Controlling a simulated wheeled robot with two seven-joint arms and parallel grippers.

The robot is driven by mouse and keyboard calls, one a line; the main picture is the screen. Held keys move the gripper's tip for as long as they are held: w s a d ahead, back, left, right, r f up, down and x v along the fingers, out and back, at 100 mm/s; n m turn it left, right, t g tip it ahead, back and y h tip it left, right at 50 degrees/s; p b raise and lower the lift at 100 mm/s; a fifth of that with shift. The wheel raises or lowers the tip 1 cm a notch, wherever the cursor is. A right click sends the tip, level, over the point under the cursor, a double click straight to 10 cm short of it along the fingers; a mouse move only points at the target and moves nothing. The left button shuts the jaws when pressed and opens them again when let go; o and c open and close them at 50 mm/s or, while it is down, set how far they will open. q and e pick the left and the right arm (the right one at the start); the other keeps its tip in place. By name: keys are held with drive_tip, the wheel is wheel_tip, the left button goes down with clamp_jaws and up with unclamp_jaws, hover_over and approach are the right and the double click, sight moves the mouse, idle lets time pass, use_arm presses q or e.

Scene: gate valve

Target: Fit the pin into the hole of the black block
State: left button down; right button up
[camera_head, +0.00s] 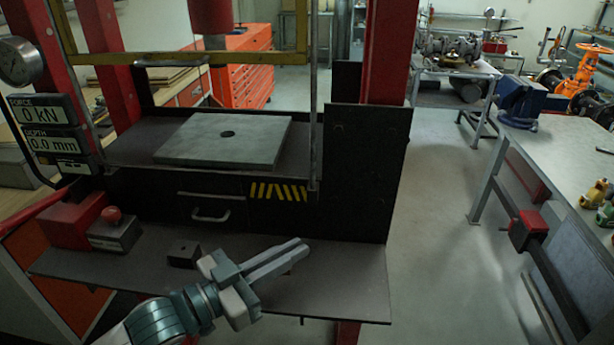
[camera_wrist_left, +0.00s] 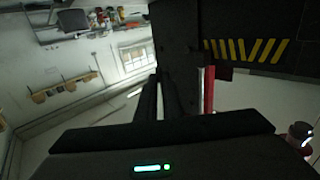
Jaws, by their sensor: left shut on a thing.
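The black block (camera_head: 184,254) sits on the dark front shelf of the press, with a small hole in its top. My left gripper (camera_head: 299,250) is just right of the block and above the shelf, its fingers pointing right and slightly away. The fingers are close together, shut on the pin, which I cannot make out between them. In the left wrist view the gripper's dark fingers (camera_wrist_left: 160,98) show close together, and the block does not show. My right gripper is in neither view.
The front shelf (camera_head: 345,285) is bare to the right of the gripper. A red-knobbed box (camera_head: 114,234) stands left of the block. A workbench (camera_head: 560,165) stands at right.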

use_arm(q)
drive_tip(key=shift+w, duration=0.15)
drive_tip(key=w+a+f+n+t+y, duration=0.1)
drive_tip(key=a+f+n+t+y, duration=0.1)
drive_tip(key=a+n+y, duration=0.1)
drive_tip(key=w+a+f+n+t+y, duration=0.1)
drive_tip(key=w+a+n+t+y, duration=0.1)
drive_tip(key=a+y, duration=0.3)
drive_tip(key=w+a+f+n+t+y, duration=0.1)
drive_tip(key=a+f+n+y, duration=0.1)
drive_tip(key=a+n+y, duration=0.2)
drive_tip(key=shift+w+a+f+t+y+b, duration=0.1)
drive_tip(key=shift+a+f+t+y+b, duration=0.1)
drive_tip(key=shift+a+y, duration=0.15)
drive_tip(key=shift+w+a+f+t+y+b, duration=0.1)
drive_tip(key=shift+a+t+y, duration=0.15)
drive_tip(key=shift+a, duration=0.1)
drive_tip(key=shift+w+r, duration=0.1)
